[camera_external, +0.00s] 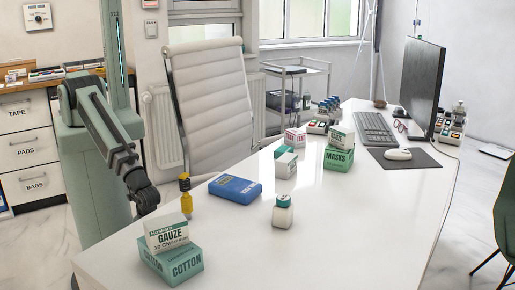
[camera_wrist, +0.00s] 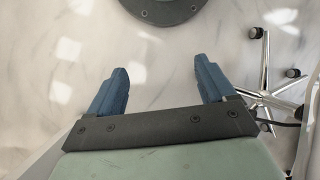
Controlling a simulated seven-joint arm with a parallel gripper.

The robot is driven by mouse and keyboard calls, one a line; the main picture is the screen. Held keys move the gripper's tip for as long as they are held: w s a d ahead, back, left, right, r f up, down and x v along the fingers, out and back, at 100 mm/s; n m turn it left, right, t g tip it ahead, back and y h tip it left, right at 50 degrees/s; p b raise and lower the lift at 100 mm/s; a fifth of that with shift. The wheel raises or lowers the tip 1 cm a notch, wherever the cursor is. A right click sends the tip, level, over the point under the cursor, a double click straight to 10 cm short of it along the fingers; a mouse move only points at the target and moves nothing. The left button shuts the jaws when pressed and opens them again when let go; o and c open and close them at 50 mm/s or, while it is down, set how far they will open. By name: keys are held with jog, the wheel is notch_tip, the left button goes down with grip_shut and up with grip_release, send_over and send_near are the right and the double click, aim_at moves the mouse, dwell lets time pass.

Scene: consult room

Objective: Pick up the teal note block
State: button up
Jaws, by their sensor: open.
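I cannot pick out the teal note block with certainty in the external view.
On the white desk (camera_external: 345,215) stand a gauze box (camera_external: 167,233) on a cotton box (camera_external: 172,263), a yellow bottle (camera_external: 186,203), a blue pack (camera_external: 235,188), a white jar (camera_external: 282,215) and a masks box (camera_external: 338,158). A monitor (camera_external: 421,85) stands right. The front right desk is clear.

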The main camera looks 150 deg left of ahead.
jog(key=w+a+r+n+t, duration=0.1)
jog(key=w+a+r+n, duration=0.25)
jog(key=a+r, duration=0.45)
jog(key=w+a+r+n+t, duration=0.1)
jog(key=w+a+r+n, duration=0.25)
jog(key=a+r, duration=0.4)
jog(key=a+r+n+t, duration=0.2)
jog(key=a+r+n, duration=0.6)
jog(key=a+r, duration=1.15)
notch_tip(320, 180, up, 7)
jog(key=n+t+y, duration=0.1)
jog(key=n, duration=0.1)
send_over(284, 149)
jog(key=f, duration=0.8)
jog(key=shift+s+d+f, duration=0.15)
jog(key=shift+s+d, duration=0.05)
jog(key=shift+s, duration=0.2)
jog(key=shift+w+a+f, duration=0.15)
jog(key=shift+f, duration=1.2)
jog(key=shift+w+a+f, duration=0.1)
jog(key=shift+w+f, duration=0.05)
jog(key=shift+f, duration=1.15)
